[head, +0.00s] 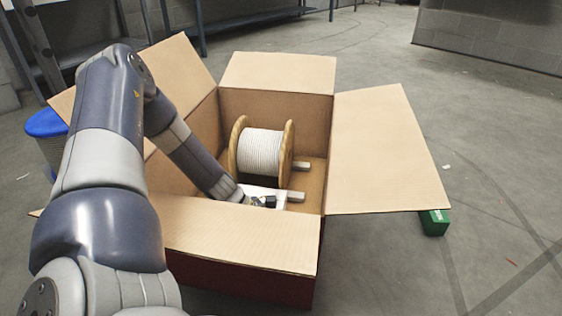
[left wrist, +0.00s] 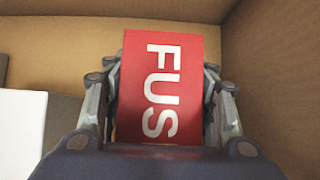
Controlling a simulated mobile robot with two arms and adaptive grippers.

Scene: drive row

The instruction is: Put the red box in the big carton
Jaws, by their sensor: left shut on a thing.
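The big carton (head: 385,150) stands open on the floor with its flaps folded out. My left arm reaches over its left side, and my left gripper (head: 262,201) is down inside, partly hidden by the front flap. In the left wrist view the left gripper is shut on the red box (left wrist: 160,90), with a finger on each side. The box has white letters reading "FUS". Brown carton walls show around it. I cannot tell whether it touches the carton floor. The red box is hidden in the head view. My right gripper is not in view.
A wooden spool of white cable (head: 262,150) stands in the carton behind the gripper. A white item (left wrist: 22,130) lies left of the red box in the left wrist view. A green box (head: 434,222) is on the floor at right, and a blue-topped bin (head: 46,124) at left.

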